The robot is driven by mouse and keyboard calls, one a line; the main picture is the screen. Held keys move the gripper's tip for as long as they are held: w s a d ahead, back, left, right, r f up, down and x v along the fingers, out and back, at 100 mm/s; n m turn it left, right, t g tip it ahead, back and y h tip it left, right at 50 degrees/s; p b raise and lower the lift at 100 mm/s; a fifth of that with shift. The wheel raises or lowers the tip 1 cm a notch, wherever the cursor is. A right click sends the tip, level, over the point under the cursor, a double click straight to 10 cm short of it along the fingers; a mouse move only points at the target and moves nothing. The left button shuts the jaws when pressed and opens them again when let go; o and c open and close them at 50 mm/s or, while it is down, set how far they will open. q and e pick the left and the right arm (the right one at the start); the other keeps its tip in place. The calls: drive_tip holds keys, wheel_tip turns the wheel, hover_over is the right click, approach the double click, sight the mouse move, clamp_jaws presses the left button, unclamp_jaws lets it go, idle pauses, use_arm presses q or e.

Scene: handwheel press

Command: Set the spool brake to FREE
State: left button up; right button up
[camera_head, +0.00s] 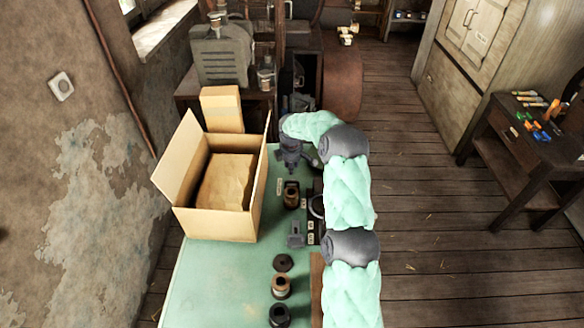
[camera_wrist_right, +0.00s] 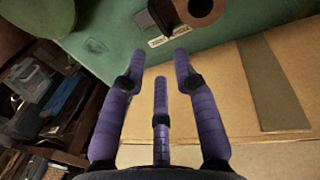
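My right gripper (camera_head: 289,158) hangs over the far part of the green table (camera_head: 225,285), beside the cardboard box (camera_head: 218,222). In the right wrist view its purple fingers (camera_wrist_right: 160,62) are spread and hold nothing. A brown ring-shaped spool (camera_head: 291,196) stands on the table just nearer than the gripper; a brown ring (camera_wrist_right: 200,8) with a dark part and a small label (camera_wrist_right: 168,37) shows beyond the fingers, apart from them. I cannot make out a brake lever or its setting. My right arm covers part of the table's right side. My left gripper is not in view.
The box has open flaps and brown filling. A grey block (camera_head: 296,236), small labels (camera_head: 311,239) and several round parts, one copper-coloured (camera_head: 281,286), line the table's right side. A grey can (camera_head: 222,55) stands behind.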

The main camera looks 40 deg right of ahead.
sight(292, 182)
drive_tip(key=f, duration=0.3)
drive_tip(key=w+d+f, duration=0.1)
drive_tip(key=f, duration=0.6)
drive_tip(key=shift+w+d+f, duration=0.2)
drive_tip(key=shift+w+d, duration=0.1)
drive_tip(key=shift+w, duration=0.1)
clamp_jaws()
